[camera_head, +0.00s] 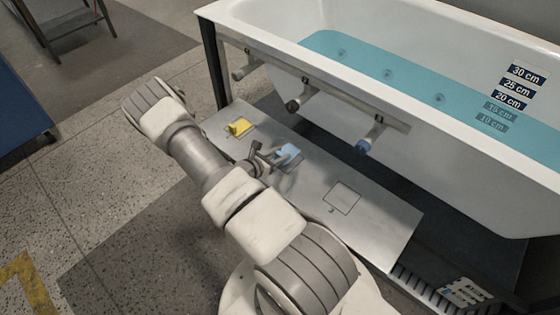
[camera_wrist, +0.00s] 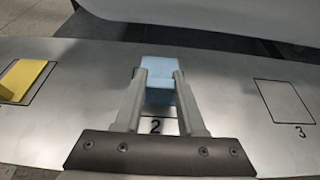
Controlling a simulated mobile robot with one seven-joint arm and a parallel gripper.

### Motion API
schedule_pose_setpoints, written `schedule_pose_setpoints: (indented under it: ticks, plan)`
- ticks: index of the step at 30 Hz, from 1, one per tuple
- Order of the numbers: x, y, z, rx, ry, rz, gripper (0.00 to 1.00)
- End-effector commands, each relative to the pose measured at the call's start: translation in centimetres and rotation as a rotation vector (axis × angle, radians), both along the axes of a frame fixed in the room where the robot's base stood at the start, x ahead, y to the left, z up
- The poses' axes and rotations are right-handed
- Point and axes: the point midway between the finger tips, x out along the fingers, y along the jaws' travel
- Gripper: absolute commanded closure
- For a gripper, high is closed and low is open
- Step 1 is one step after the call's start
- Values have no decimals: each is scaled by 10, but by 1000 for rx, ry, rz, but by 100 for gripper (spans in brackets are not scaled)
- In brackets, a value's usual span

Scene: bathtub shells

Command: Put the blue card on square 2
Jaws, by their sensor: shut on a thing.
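The blue card (camera_head: 288,153) is a light blue block at square 2 on the grey metal board. In the wrist view the blue card (camera_wrist: 158,92) sits between the fingers of my gripper (camera_wrist: 160,85), which is shut on it. The number 2 shows just in front of it, and the outline of square 2 (camera_wrist: 145,124) is partly hidden by the card and fingers. I cannot tell whether the card touches the board. In the head view my gripper (camera_head: 272,156) reaches the card from the left.
A yellow card (camera_head: 239,127) lies on the square at the board's left end. Square 3 (camera_head: 342,197) is empty on the right. A white bathtub (camera_head: 260,50) with blue water stands behind the board (camera_head: 385,235).

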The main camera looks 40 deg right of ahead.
Motion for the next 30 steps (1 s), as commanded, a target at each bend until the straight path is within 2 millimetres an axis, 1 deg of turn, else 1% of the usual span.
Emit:
schedule_pose_setpoints:
  ticks: [1,4,11,15,16,18,21,30]
  plan:
    - [-1,0,-14,1,2,0,100]
    - [0,0,-26,0,0,0,100]
    - [0,0,-25,0,0,1,100]
    - [0,0,-28,0,1,0,100]
    - [0,0,-28,0,1,0,59]
    - [0,0,-28,0,1,0,47]
    - [0,0,-28,0,0,0,31]
    - [0,0,-27,0,0,0,31]
